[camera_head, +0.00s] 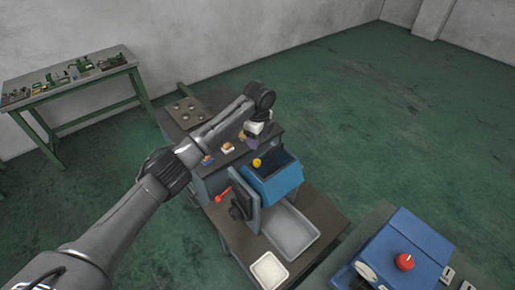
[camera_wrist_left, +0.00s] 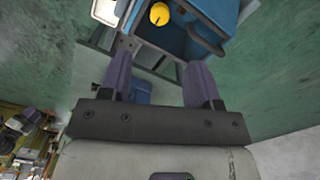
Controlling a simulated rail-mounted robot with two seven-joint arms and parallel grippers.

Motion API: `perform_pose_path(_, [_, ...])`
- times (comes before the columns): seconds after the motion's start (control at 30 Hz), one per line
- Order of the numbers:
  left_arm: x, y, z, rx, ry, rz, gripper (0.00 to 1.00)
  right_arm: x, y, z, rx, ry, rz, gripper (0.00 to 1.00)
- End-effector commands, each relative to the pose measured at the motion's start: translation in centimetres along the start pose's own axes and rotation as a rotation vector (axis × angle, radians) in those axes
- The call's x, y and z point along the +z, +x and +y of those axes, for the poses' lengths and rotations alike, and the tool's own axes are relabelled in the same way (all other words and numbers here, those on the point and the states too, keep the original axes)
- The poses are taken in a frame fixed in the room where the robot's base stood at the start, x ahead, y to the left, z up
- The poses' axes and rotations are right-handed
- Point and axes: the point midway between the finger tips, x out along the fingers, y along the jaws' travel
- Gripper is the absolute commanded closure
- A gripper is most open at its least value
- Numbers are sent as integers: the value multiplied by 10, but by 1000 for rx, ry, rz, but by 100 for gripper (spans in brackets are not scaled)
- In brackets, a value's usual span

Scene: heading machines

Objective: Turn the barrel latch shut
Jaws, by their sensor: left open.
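A blue box-shaped barrel housing (camera_head: 275,182) with an open dark top stands on the machine. A round yellow knob (camera_head: 256,162), which may be the latch, is at its upper left edge; it also shows in the left wrist view (camera_wrist_left: 160,14). My left gripper (camera_head: 253,143) is above and behind the yellow knob, apart from it. In the left wrist view its purple fingers (camera_wrist_left: 159,82) are spread with nothing between them. A red-ended handle (camera_head: 222,195) sits by a dark upright plate left of the housing. My right gripper is not in view.
A grey tray (camera_head: 290,236) and a small white tray (camera_head: 269,270) lie on the bench before the housing. A blue unit with a red button (camera_head: 404,261) is at lower right. A green-legged table (camera_head: 75,82) with parts stands at far left. Floor at right is clear.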

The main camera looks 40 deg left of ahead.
Motion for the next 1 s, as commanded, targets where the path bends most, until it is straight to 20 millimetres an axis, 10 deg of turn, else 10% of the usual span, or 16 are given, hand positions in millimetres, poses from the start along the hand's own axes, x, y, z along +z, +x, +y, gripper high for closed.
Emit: perform_pose_path(1.0, [0, -20, 0, -1, -66, 0, 43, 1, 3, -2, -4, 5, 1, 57])
